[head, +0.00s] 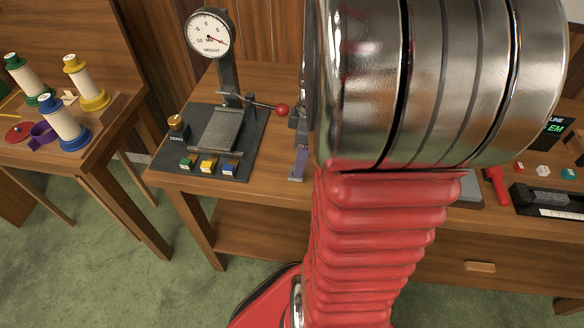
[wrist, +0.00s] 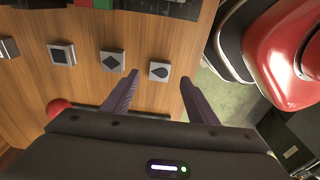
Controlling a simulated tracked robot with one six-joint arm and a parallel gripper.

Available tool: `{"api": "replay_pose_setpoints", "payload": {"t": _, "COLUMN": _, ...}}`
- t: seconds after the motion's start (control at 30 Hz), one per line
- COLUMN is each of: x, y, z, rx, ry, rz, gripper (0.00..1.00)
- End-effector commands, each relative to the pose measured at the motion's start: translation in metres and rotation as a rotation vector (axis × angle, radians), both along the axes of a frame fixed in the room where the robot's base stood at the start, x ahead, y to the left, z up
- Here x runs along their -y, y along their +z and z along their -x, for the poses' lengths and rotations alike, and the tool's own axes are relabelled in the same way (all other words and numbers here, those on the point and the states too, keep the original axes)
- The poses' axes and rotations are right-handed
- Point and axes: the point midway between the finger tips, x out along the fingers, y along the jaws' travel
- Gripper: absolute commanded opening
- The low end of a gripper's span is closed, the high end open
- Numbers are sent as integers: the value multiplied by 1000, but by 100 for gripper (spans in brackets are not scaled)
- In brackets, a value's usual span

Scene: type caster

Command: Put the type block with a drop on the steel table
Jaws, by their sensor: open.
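The type block with a drop (wrist: 159,71) is a small grey block with a dark drop on its top face, standing on the wooden bench. In the wrist view it shows between my gripper's (wrist: 159,76) two purple fingertips, which are apart and empty. I cannot tell how far above the block they are.
Blocks with a diamond (wrist: 111,61) and a square (wrist: 61,54) stand left of the drop block. A lever with a red knob (head: 282,110) sticks out between gauge dial (head: 211,33) and gripper. Colored buttons (head: 208,166) line the gauge base. The bench edge is close.

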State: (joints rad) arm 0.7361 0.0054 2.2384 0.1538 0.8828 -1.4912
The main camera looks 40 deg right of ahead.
Motion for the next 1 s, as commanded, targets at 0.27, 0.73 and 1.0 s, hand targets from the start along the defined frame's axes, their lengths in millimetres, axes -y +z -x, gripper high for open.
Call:
{"api": "replay_pose_setpoints", "payload": {"t": 0.27, "x": 0, "y": -1, "z": 0, "rx": 1, "ry": 0, "rz": 1, "gripper": 53}}
{"api": "replay_pose_setpoints", "payload": {"t": 0.73, "x": -6, "y": -44, "z": -8, "rx": -2, "ry": -1, "rz": -2, "gripper": 53}}
{"api": "replay_pose_setpoints", "payload": {"t": 1.0, "x": -6, "y": -52, "z": -9, "rx": 1, "ry": -1, "rz": -1, "gripper": 53}}
